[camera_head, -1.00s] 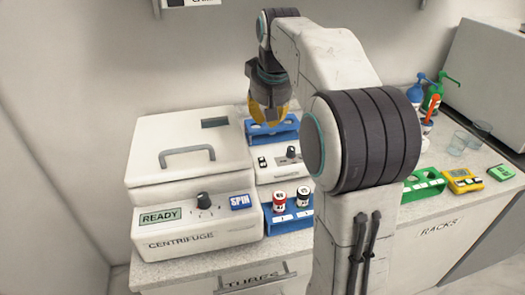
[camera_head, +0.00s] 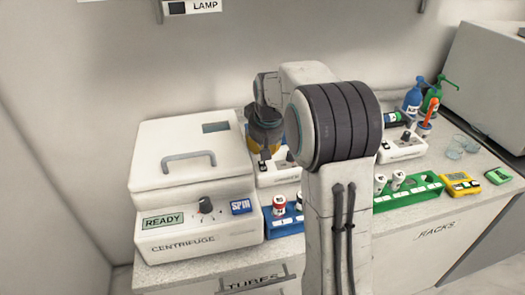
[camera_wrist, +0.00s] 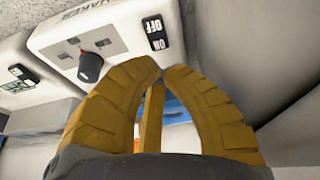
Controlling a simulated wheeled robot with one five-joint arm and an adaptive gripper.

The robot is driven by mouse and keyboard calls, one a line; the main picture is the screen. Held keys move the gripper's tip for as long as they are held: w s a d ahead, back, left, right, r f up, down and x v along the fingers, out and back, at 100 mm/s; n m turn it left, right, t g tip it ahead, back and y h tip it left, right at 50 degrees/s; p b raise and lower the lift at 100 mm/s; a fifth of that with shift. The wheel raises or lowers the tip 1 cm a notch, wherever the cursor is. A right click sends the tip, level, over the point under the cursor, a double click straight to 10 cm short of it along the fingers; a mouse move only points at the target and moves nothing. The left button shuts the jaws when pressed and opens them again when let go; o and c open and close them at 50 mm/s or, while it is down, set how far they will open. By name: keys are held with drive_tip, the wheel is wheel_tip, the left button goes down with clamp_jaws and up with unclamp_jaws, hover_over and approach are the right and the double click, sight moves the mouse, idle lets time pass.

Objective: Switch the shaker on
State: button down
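The shaker (camera_head: 273,181) is a white box right of the centrifuge, partly hidden by my arm in the head view. The wrist view shows its white front (camera_wrist: 120,38) upside down, with a dark red-marked knob (camera_wrist: 90,66) and a black ON/OFF switch (camera_wrist: 155,32). The switch also shows in the head view (camera_head: 264,166). I cannot tell which way it is set. My gripper (camera_head: 264,152) points down just above the switch end of the shaker. Its yellow fingers (camera_wrist: 165,68) are brought together at the tips with nothing seen between them. Contact with the switch is not visible.
The centrifuge (camera_head: 190,160) stands close on the left. A blue rack (camera_head: 282,230) with capped tubes is in front. A similar white device (camera_head: 403,147), a green rack (camera_head: 420,195), bottles (camera_head: 411,100) and glass beakers (camera_head: 465,145) are on the right.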

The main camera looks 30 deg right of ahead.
drive_tip(key=shift+p+x, duration=0.4)
drive_tip(key=shift+x, duration=0.75)
drive_tip(key=shift+s+a, duration=0.1)
drive_tip(key=shift+s, duration=0.1)
